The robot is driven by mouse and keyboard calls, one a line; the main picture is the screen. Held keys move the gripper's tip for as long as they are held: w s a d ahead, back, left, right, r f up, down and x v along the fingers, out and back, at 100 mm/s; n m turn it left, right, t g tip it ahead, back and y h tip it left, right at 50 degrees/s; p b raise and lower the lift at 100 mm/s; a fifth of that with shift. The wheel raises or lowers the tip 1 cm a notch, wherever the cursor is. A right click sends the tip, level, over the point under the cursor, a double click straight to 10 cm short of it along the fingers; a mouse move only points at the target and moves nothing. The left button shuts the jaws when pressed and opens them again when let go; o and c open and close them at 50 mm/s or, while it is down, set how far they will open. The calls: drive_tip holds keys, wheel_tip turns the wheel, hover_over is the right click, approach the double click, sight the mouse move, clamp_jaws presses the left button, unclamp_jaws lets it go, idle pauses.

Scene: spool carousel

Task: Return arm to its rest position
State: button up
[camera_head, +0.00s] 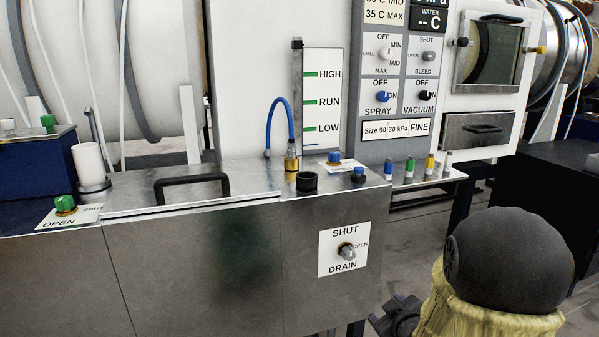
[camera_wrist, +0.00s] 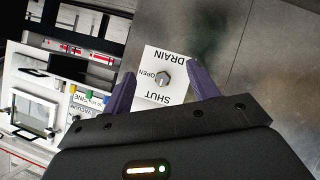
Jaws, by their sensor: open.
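My gripper (camera_wrist: 160,78) is open and empty in the wrist view, its two purple fingers spread apart. Between and beyond them shows the white drain plate (camera_wrist: 168,64) with its grey knob (camera_wrist: 163,79), on the steel front. No contact between fingers and knob is visible. In the head view my arm, with a dark rounded joint and yellow covering, is at the lower right, right of the drain plate (camera_head: 331,262). A dark part of it shows at the bottom edge; the fingers are not clear there.
A steel cabinet (camera_head: 190,262) with a black handle (camera_head: 192,187) fills the left and middle. A blue hose (camera_head: 283,106) rises from its top. A small shelf (camera_head: 425,178) with coloured knobs juts out at right. Open floor (camera_head: 411,233) shows between cabinet and arm.

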drive_tip(key=s+a+r+m+g+p, duration=0.1)
drive_tip(key=s+a+m+g+p, duration=0.25)
drive_tip(key=s, duration=0.65)
drive_tip(key=s+a+r+m+g, duration=0.1)
drive_tip(key=s+a+m+g, duration=0.1)
drive_tip(key=s+m+g, duration=0.5)
wheel_tip(320, 180, up, 38)
drive_tip(key=s+n+t+p, duration=0.1)
drive_tip(key=s+n+p, duration=0.1)
drive_tip(key=p, duration=3.5)
drive_tip(key=shift+s+a+f+n+h, duration=0.25)
drive_tip(key=shift+n+h, duration=0.15)
drive_tip(key=shift+n, duration=0.25)
